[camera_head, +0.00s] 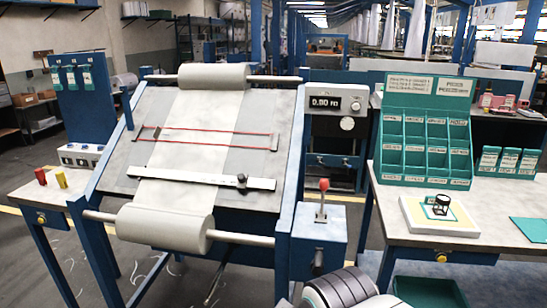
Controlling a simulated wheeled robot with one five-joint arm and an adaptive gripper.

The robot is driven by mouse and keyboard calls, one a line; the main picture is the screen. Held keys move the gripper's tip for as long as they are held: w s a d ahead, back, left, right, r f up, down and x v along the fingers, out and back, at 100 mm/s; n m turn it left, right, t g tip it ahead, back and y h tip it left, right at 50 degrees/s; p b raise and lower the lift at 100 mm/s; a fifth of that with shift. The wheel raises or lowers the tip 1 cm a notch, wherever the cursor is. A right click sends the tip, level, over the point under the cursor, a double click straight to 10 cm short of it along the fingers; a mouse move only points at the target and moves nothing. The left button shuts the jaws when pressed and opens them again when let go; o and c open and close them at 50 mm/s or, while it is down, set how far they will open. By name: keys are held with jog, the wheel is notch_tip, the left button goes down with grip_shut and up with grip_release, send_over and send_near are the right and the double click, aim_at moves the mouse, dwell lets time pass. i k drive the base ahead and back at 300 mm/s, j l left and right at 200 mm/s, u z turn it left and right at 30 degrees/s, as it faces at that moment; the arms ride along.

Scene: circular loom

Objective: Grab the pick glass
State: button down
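The pick glass (440,205) is a small black-framed magnifier. It stands on a white and yellow pad (412,214) on the right-hand table, with a small teal patch beneath it. Nothing is touching it from above. My gripper's fingers do not show in this view. A rounded grey, white and black banded shape juts in at the bottom edge, and I cannot tell whether it is part of my arm.
A teal labelled pigeonhole rack (425,140) stands behind the pad, with small teal boxes (508,162) at its right. A teal sheet (530,229) lies at the table's right. A red-knobbed lever box (319,228) and the fabric inspection frame (285,190) stand left of the table.

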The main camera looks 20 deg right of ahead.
aim_at(443, 199)
jog(key=z, duration=1.85)
